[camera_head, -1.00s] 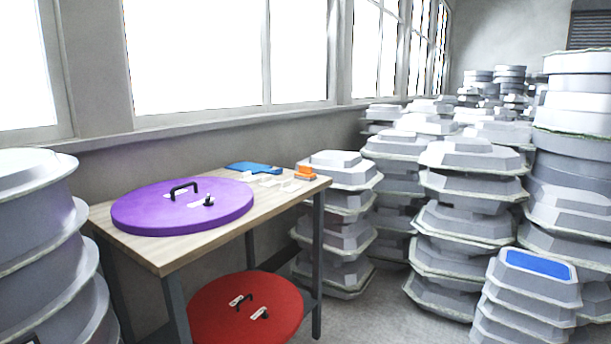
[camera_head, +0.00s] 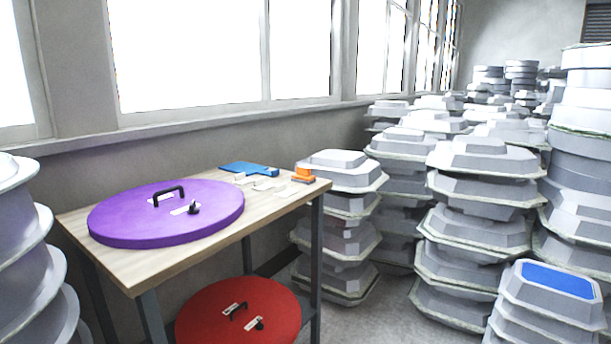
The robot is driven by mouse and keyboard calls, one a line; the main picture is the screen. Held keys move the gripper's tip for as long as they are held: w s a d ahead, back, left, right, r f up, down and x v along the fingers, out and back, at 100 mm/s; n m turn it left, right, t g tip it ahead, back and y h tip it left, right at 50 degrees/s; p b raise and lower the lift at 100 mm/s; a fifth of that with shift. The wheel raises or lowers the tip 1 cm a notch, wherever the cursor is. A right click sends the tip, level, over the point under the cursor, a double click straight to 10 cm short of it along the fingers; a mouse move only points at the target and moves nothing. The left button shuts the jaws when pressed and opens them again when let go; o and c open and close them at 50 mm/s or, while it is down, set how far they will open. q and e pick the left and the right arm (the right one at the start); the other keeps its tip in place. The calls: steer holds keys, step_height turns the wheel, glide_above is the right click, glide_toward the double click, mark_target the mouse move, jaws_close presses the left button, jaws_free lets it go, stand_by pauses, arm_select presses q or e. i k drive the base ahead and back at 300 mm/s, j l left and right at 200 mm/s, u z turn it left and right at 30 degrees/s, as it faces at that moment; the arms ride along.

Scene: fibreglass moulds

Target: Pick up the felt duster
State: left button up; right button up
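A small orange block with a paler lower part (camera_head: 304,174) lies at the far right corner of the wooden table (camera_head: 160,262). It may be the felt duster, but it is too small to be sure. A flat blue item with a handle-like end (camera_head: 248,169) lies to its left near the wall, with several small pale pieces (camera_head: 262,184) between them. Neither of my grippers is in view.
A large purple disc with a black handle (camera_head: 215,212) covers the table's left part. A red disc (camera_head: 240,318) is below. Grey mould stacks (camera_head: 340,205) stand close right of the table, others (camera_head: 20,250) at left. Some floor (camera_head: 385,315) shows between table and stacks.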

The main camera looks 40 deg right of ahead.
mark_target(303, 176)
steer(key=i+l, duration=0.15)
steer(key=l, duration=0.25)
steer(key=i+l, duration=0.2)
steer(key=l, duration=0.25)
steer(key=i+l, duration=0.15)
steer(key=l, duration=0.25)
steer(key=i+l+u, duration=0.1)
steer(key=l, duration=0.3)
steer(key=i+l, duration=0.2)
steer(key=l, duration=0.25)
steer(key=i+l, duration=0.15)
steer(key=l, duration=0.3)
steer(key=i+l, duration=0.15)
steer(key=l, duration=0.25)
steer(key=i+l+u, duration=0.1)
steer(key=l, duration=0.35)
steer(key=i, duration=0.05)
